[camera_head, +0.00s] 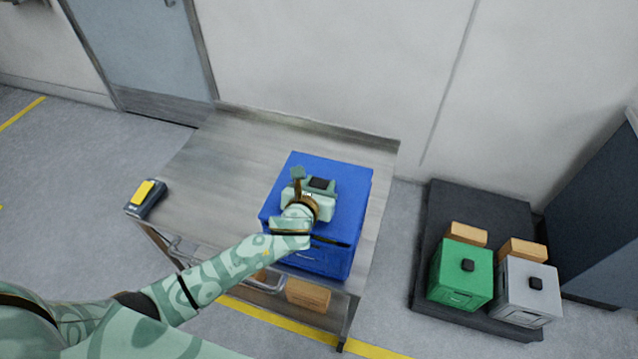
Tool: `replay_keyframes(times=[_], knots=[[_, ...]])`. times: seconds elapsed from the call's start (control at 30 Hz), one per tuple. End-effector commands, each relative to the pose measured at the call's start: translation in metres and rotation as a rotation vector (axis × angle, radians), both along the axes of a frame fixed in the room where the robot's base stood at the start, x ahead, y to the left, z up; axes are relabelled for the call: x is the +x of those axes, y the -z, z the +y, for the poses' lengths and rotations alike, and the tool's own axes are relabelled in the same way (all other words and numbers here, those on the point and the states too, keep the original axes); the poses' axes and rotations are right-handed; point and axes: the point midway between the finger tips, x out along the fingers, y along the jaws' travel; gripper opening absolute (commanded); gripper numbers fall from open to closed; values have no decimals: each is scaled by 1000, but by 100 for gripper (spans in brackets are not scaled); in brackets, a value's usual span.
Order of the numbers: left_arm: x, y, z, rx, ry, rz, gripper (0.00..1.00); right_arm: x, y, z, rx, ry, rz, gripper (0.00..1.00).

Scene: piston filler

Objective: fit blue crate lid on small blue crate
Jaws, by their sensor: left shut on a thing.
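The small blue crate (320,262) stands on the right part of the metal table, its front side and handle showing. The blue crate lid (349,180) is over the crate's top and roughly lined up with it. A dark line shows along the front under the lid's edge; I cannot tell whether the lid rests fully on the crate. My left gripper (316,187) is above the middle of the lid and shut on it; the hand hides most of the grip. My right gripper is not in view.
A dark device with a yellow top (147,195) lies at the table's (225,170) left corner. The table's left and middle are clear. On a dark pallet (480,205) at the right stand a green crate (460,280), a grey crate (525,303) and wooden blocks (466,233). A wall is behind.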

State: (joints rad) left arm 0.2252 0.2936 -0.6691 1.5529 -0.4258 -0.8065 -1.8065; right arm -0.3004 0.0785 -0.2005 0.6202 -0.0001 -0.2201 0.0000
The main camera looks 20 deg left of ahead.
Motion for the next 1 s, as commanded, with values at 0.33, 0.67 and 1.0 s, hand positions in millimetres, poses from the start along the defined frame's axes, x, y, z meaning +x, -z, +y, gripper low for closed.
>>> replay_keyframes(times=[0.33,0.67,1.0], knots=[[0,-1,0,0,1,-2,13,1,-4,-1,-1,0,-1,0],[0,3,0,-1,0,-1,13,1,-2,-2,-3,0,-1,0],[1,13,0,0,0,-2,13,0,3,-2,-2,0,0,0]])
